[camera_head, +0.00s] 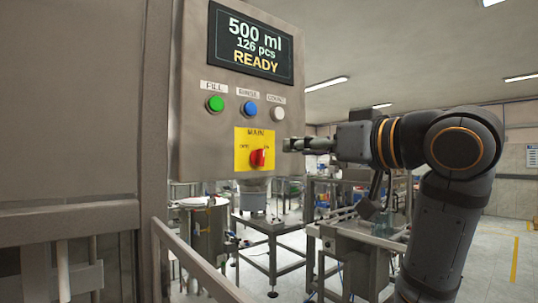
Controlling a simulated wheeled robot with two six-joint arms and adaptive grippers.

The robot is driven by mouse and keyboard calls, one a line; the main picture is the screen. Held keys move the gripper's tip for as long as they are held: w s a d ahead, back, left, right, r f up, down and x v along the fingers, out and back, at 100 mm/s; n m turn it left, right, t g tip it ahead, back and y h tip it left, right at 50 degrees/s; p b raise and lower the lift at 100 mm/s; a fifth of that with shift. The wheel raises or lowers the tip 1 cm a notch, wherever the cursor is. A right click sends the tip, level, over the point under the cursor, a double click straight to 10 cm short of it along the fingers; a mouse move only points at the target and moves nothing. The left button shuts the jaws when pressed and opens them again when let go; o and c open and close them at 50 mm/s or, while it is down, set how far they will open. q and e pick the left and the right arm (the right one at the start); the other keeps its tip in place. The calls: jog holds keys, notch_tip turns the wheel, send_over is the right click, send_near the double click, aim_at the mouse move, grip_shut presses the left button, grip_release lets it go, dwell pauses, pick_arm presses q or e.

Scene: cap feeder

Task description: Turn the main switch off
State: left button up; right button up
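The main switch (258,158) is a red rotary knob on a yellow plate (242,140) labelled MAIN. It sits low on the grey control panel (194,133). The knob is turned toward the right-hand mark, which looks like ON; the small lettering is hard to read. My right gripper (287,145) comes in from the right, level with the knob and a little to its right. Its fingers point left at the panel's right edge and look apart from the knob. They are seen side-on, so their opening is unclear. My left gripper is out of view.
Above the switch are a green button (215,104), a blue button (249,108) and a white button (278,113). A display (250,42) above them reads 500 ml, 126 pcs, READY. A metal rail (190,262) and machine frames stand below.

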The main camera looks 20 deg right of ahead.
aim_at(264, 150)
jog(key=p+x, duration=0.4)
jog(key=x, duration=0.7)
jog(key=shift+d+f, duration=0.1)
jog(key=shift+f, duration=0.05)
grip_shut()
